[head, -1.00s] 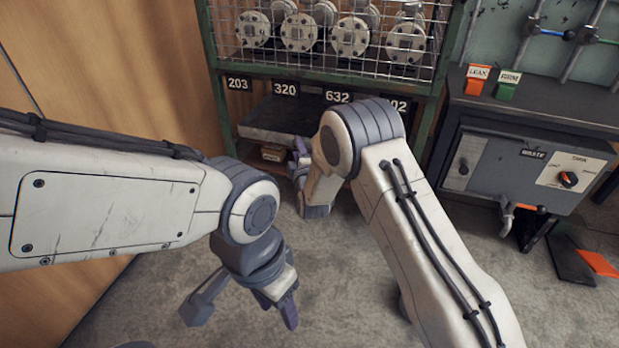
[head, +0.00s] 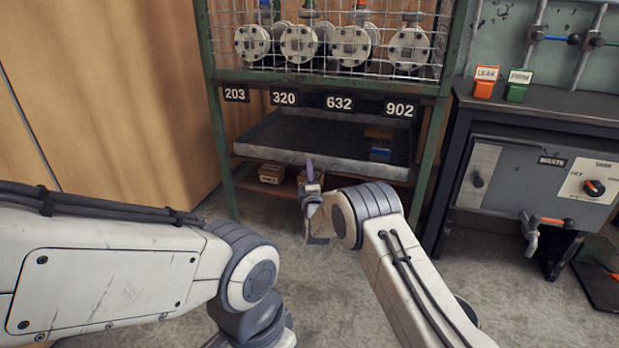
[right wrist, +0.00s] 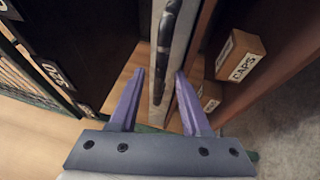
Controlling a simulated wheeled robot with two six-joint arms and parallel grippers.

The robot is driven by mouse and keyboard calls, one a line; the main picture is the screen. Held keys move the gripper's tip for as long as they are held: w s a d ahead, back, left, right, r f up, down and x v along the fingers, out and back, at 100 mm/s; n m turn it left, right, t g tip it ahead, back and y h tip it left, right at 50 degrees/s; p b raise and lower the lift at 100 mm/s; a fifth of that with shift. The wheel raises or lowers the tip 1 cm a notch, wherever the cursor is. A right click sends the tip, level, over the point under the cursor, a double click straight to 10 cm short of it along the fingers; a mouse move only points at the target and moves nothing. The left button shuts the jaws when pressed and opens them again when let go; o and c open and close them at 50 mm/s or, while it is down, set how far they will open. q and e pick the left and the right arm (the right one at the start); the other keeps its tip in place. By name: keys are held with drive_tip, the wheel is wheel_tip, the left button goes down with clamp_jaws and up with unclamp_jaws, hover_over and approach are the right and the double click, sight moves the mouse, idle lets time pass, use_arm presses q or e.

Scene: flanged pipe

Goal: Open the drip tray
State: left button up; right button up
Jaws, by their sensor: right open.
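The drip tray (head: 290,133) is a wide, shallow, dark grey tray on the rack, under the number labels. My right gripper (head: 311,172) is at its front edge, a little left of the middle. In the right wrist view the gripper (right wrist: 159,73) is open, its two purple fingers on either side of the tray's worn grey front edge (right wrist: 182,42). I cannot tell whether either finger touches it. My left arm shows at the lower left of the head view, but its gripper is out of frame.
A carton marked CAPS (right wrist: 240,56) sits on the lower shelf (head: 283,188), just below the tray. Flanged pipe pieces (head: 300,44) stand behind mesh above. A grey cabinet (head: 535,175) with a valve handle (head: 550,222) stands at the right. The floor in front is open.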

drive_tip(key=shift+x, duration=0.8)
drive_tip(key=shift+c, duration=0.4)
clamp_jaws()
idle(0.6)
